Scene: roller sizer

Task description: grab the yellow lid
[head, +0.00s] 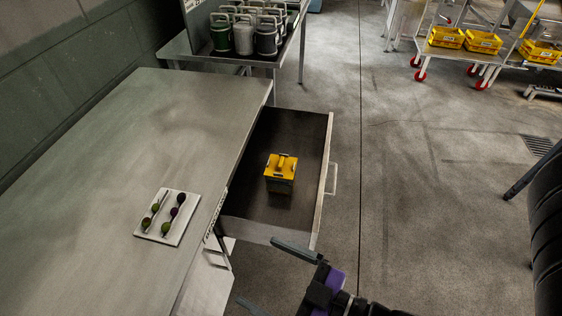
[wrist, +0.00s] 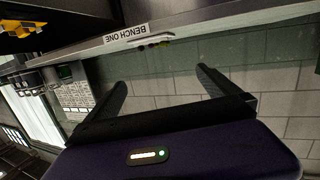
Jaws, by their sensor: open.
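The yellow lid (head: 281,162) has a raised handle and sits on top of a dark box (head: 279,186) inside an open drawer (head: 327,180). In the wrist view the yellow lid (wrist: 24,27) shows at the upper left corner, partly cut off. My gripper (head: 272,279) is open and empty, below and in front of the drawer's near edge in the head view. In the wrist view my gripper (wrist: 161,80) has its two fingers spread, with nothing between them.
A label reading BENCH ONE (wrist: 112,35) is on the bench edge. Lidded canisters (head: 243,35) stand behind. A cart with yellow crates (head: 482,41) is far right.

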